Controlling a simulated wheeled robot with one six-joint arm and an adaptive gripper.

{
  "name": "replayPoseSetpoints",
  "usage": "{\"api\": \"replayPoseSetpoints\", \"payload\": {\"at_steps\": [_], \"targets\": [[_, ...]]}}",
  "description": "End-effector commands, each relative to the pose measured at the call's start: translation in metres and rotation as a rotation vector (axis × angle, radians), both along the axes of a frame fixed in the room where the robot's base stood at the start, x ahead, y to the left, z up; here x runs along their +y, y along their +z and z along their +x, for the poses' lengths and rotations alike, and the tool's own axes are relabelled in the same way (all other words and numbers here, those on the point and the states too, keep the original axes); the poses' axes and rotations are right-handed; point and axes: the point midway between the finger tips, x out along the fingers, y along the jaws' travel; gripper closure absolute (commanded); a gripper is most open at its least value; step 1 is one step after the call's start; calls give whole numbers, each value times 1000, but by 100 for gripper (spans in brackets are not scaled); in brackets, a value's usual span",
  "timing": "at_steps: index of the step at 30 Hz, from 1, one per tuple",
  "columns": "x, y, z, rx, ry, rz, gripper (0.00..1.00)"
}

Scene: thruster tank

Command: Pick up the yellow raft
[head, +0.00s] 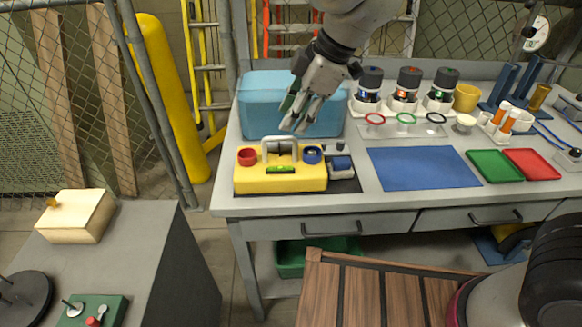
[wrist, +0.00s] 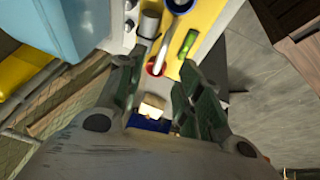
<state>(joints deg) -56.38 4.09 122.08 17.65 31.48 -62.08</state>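The yellow raft (head: 282,179) sits on a dark mat at the left front of the workbench. It has a pale arched handle (head: 280,148), a red ring (head: 247,157), a blue ring (head: 312,155) and a green level (head: 281,170). My gripper (head: 295,113) is above and slightly behind the raft, pointing down, apart from the handle. In the wrist view my gripper (wrist: 159,72) has its two fingers spread with nothing between them. The raft (wrist: 207,28) shows at the top there, with the handle (wrist: 164,42) partly beyond the fingertips.
A light blue tank (head: 257,103) stands right behind the raft. A small grey device (head: 341,164) sits close at its right. A blue mat (head: 423,168), green tray (head: 494,166) and red tray (head: 532,164) lie further right. Several dark-capped bottles stand at the back.

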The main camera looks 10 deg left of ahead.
Motion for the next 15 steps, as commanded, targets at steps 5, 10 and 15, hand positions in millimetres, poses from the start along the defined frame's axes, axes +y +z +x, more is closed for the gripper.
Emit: {"api": "replayPoseSetpoints", "payload": {"at_steps": [5, 10, 15], "targets": [[7, -18, 1, -3, 13, -5, 65], [16, -40, 3, -2, 11, -6, 65], [26, -63, 6, -2, 11, -6, 65]]}}
